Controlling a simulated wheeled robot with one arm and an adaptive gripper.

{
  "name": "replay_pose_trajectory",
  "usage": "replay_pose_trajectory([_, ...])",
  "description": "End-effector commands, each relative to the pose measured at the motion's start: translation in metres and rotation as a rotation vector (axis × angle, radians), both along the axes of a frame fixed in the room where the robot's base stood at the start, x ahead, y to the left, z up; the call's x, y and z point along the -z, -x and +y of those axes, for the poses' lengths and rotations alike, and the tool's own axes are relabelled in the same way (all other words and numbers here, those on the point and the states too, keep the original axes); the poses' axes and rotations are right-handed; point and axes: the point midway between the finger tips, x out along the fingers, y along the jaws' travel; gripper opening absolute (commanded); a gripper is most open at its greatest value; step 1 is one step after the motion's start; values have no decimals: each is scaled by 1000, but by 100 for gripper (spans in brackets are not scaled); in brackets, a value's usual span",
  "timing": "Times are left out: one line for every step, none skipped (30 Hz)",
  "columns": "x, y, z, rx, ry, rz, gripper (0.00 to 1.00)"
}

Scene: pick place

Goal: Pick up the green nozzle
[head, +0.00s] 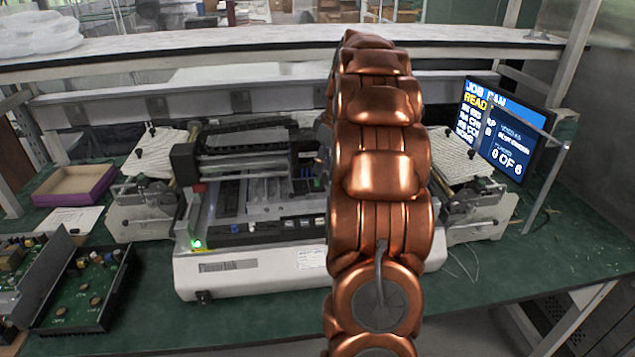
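The pick-and-place machine (215,267) stands on the green bench, with a row of small parts along its front bed. A small blue piece (251,227) shows in that row. I cannot make out a green nozzle for certain; the parts are too small, and my copper arm covers the right half of the machine. A bright green light (196,243) glows on the machine's front left corner. My arm rises through the middle of the picture and bends over at the top. My gripper is not visible.
A monitor (503,128) stands at the right. Open trays with circuit boards (75,290) lie at the front left, and a purple-edged box (75,186) sits behind them. A shelf (230,40) spans the back. The bench (545,255) is clear at the right front.

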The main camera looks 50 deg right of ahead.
Motion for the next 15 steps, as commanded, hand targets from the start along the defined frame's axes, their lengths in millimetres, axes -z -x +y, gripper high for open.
replay_pose_trajectory([2,0,0,0,-2,3,30])
replay_pose_trajectory([3,0,1,0,-3,3,30])
replay_pose_trajectory([7,0,1,0,-5,5,30])
replay_pose_trajectory([9,-1,1,1,-4,4,30])
replay_pose_trajectory([11,-2,1,2,-4,3,30])
replay_pose_trajectory([15,-3,1,2,-3,3,30])
replay_pose_trajectory([18,-4,2,1,-3,4,30])
replay_pose_trajectory([22,-5,2,1,-4,6,30])
replay_pose_trajectory([27,-6,3,0,-5,6,30])
replay_pose_trajectory([32,-7,3,1,-4,5,30])
replay_pose_trajectory([37,-8,3,1,-4,5,30])
replay_pose_trajectory([41,-9,4,1,-5,5,30])
replay_pose_trajectory([44,-10,4,1,-5,5,30])
replay_pose_trajectory([46,-10,4,1,-6,4,30])
replay_pose_trajectory([47,-11,4,1,-4,2,30])
